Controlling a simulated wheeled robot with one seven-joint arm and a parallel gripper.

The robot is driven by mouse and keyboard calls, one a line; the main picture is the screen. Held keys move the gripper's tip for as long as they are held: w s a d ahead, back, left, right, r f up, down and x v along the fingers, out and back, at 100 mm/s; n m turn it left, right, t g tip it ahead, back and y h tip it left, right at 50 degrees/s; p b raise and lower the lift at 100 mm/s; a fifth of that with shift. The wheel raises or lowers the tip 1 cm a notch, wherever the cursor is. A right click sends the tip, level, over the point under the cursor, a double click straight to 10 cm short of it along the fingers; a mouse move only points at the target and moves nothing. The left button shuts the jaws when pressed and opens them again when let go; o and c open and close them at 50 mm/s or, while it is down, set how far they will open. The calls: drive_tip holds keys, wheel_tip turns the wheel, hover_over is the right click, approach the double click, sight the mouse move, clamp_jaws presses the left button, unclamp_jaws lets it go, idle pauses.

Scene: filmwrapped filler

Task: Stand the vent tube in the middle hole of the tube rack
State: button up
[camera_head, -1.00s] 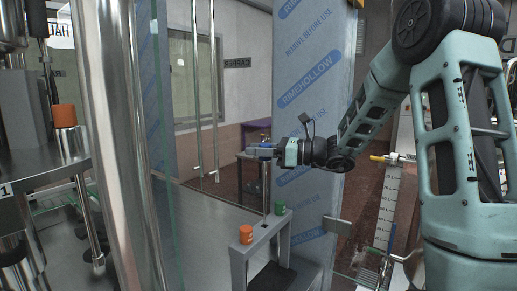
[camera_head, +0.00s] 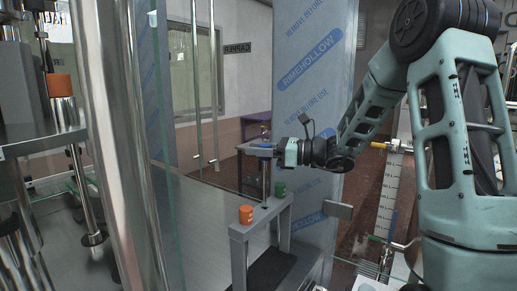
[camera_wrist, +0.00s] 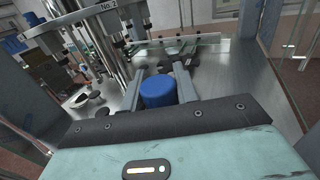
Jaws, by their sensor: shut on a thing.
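The vent tube (camera_head: 266,178) is a slim silver tube, upright, with a blue cap (camera_wrist: 157,92) at its top. My gripper (camera_head: 267,151) is shut on it near the cap; in the wrist view the two fingers lie on either side of the cap. The tube rack (camera_head: 239,255) is a grey bench-shaped stand below my gripper. Its top holds an orange-capped tube (camera_head: 245,214) at the near end and a green-capped tube (camera_head: 279,189) at the far end. The tube's lower end is at the rack top between these caps; I cannot tell whether it is inside the hole.
A glass panel (camera_head: 165,140) and a steel post (camera_head: 112,130) stand left of the rack. A machine with another orange cap (camera_head: 59,85) is at far left. A film-wrapped column (camera_head: 315,90) rises behind my gripper. A small plate (camera_head: 337,209) juts out right of the rack.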

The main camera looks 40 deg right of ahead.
sight(259, 207)
drive_tip(key=shift+f+b, duration=5)
drive_tip(key=shift+f, duration=1.95)
drive_tip(key=shift+f, duration=0.3)
drive_tip(key=o, duration=1.1)
drive_tip(key=shift+c, duration=0.2)
drive_tip(key=b+v, duration=0.4)
drive_tip(key=v, duration=1.3)
drive_tip(key=shift+s+d, duration=0.15)
drive_tip(key=shift+d, duration=0.05)
